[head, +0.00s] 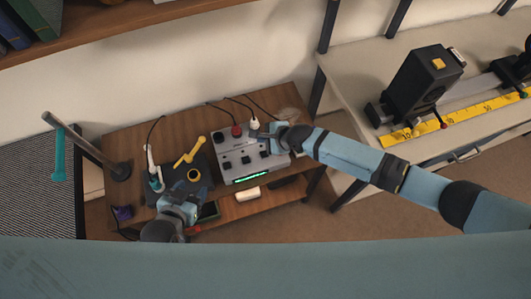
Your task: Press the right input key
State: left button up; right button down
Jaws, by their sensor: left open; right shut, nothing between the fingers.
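A grey instrument box (250,163) sits on the small wooden table, with dark square keys on its top and a lit green display (250,177) on its front edge. One dark key (245,160) shows near the middle of the row. My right gripper (265,138) is shut and empty, over the right back part of the box, beside the right end of the keys. I cannot tell whether it touches a key. My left gripper (180,203) is open, near the table's front, left of the box, over a dark mat (203,165).
On the mat lie a yellow tool (190,151) and a yellow ring (194,175). A white-handled tool (150,160) with a cord stands left. A bench (350,85) holds a black device (420,82) and yellow scale (450,119).

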dwell(0.3)
jog(key=b, duration=0.8)
send_over(264, 155)
notch_tip(264, 155, down, 7)
jog(key=shift+f, duration=0.9)
dwell(0.9)
jog(key=shift+f, duration=0.4)
